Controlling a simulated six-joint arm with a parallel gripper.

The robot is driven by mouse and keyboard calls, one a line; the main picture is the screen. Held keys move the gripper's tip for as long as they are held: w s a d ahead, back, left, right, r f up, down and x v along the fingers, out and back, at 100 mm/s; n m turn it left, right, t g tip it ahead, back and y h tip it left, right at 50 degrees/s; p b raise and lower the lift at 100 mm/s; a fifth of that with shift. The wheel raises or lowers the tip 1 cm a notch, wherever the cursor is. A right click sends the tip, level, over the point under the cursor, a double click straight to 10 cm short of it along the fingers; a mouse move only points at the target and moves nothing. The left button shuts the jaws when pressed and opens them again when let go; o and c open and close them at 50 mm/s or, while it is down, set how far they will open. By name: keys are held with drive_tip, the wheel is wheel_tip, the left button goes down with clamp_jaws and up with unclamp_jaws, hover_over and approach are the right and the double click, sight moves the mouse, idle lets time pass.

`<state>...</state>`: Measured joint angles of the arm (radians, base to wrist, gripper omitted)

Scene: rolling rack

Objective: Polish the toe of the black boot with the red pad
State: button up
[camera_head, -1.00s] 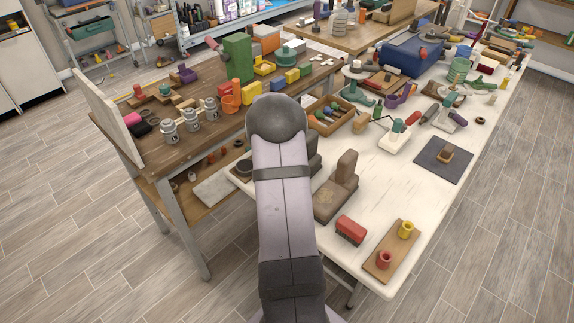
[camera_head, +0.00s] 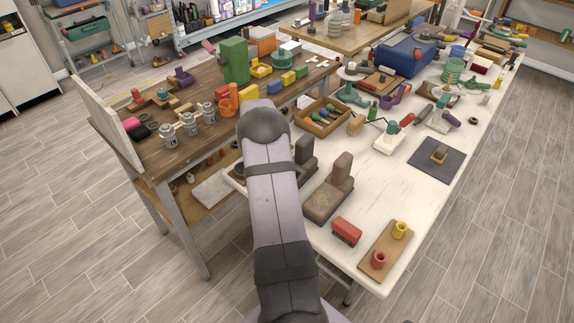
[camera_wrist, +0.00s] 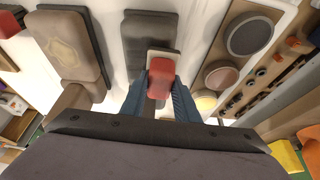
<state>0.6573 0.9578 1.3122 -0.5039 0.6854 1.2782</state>
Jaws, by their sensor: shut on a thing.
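My gripper (camera_wrist: 160,98) shows in the wrist view with its blue fingers shut on the red pad (camera_wrist: 161,80), which has a pale base. The pad is over the black boot (camera_wrist: 143,30), whose rounded toe part shows beyond it. Whether the pad touches the boot I cannot tell. The boot's rear part is mostly hidden behind pad and fingers. In the head view, the black boot (camera_head: 306,157) stands partly behind my arm, which hides the gripper and pad.
A brown boot (camera_head: 330,190) stands just right of the black one. A red block with a dark underside (camera_head: 346,231) and a board with red and yellow cups (camera_head: 385,247) lie nearer. Round tins (camera_wrist: 249,35) lie on the black boot's other side. White tabletop (camera_head: 420,205) is clear at right.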

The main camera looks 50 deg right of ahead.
drive_tip(key=shift+w+a, duration=0.1)
drive_tip(key=shift+w, duration=0.35)
drive_tip(key=shift+w+d+f, duration=0.1)
drive_tip(key=shift+w+d, duration=0.05)
drive_tip(key=shift+d, duration=0.5)
drive_tip(key=shift+s+d+b, duration=0.2)
drive_tip(key=shift+b, duration=0.1)
drive_tip(key=shift+s+d+b, duration=0.2)
drive_tip(key=shift+s+b, duration=0.7)
drive_tip(key=shift+s, duration=2.55)
drive_tip(key=shift+s+r, duration=0.15)
drive_tip(key=shift+r, duration=0.25)
wheel_tip(320, 180, up, 8)
drive_tip(key=p, duration=0.4)
drive_tip(key=shift+f, duration=0.25)
